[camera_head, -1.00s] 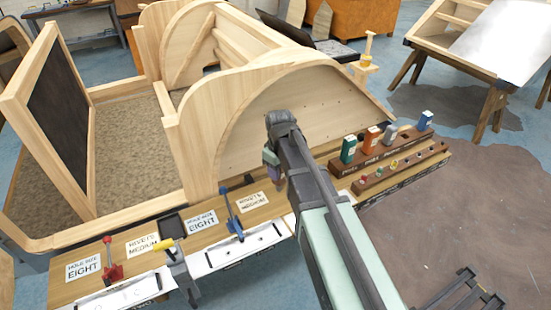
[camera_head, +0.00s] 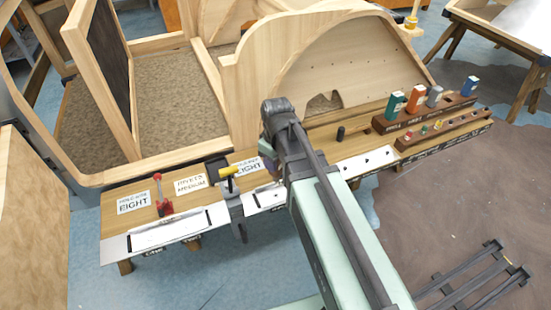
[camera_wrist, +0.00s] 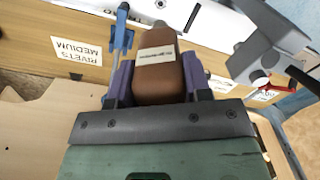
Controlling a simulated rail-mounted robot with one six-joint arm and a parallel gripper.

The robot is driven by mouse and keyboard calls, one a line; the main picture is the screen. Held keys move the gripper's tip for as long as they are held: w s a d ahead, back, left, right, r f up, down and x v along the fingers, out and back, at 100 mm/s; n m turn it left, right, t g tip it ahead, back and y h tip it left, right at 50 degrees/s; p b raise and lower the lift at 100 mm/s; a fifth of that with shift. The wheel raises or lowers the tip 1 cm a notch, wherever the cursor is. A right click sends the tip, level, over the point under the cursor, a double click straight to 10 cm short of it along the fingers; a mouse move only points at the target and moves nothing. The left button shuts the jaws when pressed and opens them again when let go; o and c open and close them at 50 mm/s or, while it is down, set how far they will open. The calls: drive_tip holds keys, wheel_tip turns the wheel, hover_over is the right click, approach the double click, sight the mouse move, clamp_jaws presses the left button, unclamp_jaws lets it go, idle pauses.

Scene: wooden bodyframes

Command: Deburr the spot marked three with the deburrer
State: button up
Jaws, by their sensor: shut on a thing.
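My gripper (camera_wrist: 160,80) has purple fingers and is shut on a brown block-like tool (camera_wrist: 152,88) with a pale label too small to read. Whether it is the deburrer I cannot tell from the label. The tool points away over the bench edge. In the head view only a purple part of my gripper (camera_head: 267,150) shows beside my dark wrist, above the bench. White metal strips (camera_head: 365,162) with small dark holes lie along the bench front (camera_head: 215,193). I cannot make out a spot marked three; my arm covers part of the strips.
A red clamp (camera_head: 162,195), a yellow-handled clamp (camera_head: 230,174) and a blue clamp (camera_wrist: 120,38) stand along the bench. A grey clamp (camera_wrist: 262,50) is close right of my gripper. Wooden racks (camera_head: 425,112) hold coloured boxes. A wooden bodyframe (camera_head: 240,90) stands behind.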

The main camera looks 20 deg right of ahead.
sight(276, 177)
wheel_tip(276, 177, down, 7)
drive_tip(key=b, duration=0.6)
drive_tip(key=shift+f+b, duration=0.4)
idle(0.5)
drive_tip(key=n, duration=0.6)
drive_tip(key=m, duration=0.5)
drive_tip(key=shift+m, duration=0.4)
drive_tip(key=m, duration=0.4)
